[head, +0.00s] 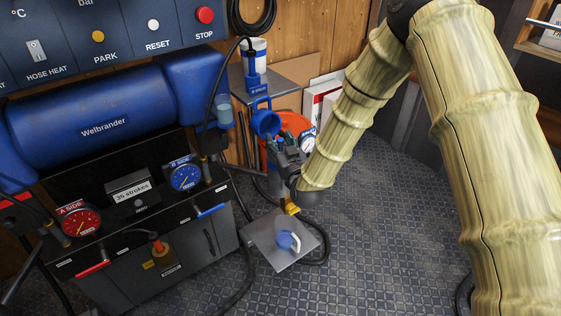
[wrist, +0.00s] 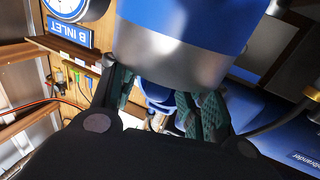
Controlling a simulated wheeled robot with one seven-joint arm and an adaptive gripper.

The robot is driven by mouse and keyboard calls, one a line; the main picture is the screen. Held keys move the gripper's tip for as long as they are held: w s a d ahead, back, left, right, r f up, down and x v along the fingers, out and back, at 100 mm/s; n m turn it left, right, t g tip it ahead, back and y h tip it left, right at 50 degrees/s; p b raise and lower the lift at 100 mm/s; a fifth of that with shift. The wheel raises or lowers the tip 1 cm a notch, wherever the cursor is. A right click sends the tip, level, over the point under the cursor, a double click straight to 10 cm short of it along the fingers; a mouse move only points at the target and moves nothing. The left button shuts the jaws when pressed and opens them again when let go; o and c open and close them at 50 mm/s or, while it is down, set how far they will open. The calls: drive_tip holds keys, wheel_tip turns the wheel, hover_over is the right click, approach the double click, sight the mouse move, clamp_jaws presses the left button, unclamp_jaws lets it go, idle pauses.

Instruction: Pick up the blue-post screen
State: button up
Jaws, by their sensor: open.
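My gripper (head: 281,140) is open beside the blue fitting (head: 265,123) on the blue stand, near the orange bucket. In the wrist view, its two teal-padded fingers (wrist: 160,104) are apart, with a blue part (wrist: 156,92) showing between or behind them. I cannot tell whether they touch it. A blue and silver cylinder (wrist: 180,40) fills the top of the wrist view, close to the camera. A small blue and white piece (head: 288,240) lies on the grey plate (head: 262,243) below my gripper. I cannot tell for sure which piece is the blue-post screen.
A blue tank (head: 70,120) and control panel stand at left, with red and blue gauges (head: 186,177). An orange bucket (head: 290,128) and a white gauge (head: 308,142) are close to my gripper. Dark hoses lie around the plate. The floor (head: 390,240) at right is open.

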drive_tip(key=shift+c, duration=0.3)
clamp_jaws()
drive_tip(key=shift+r, duration=0.1)
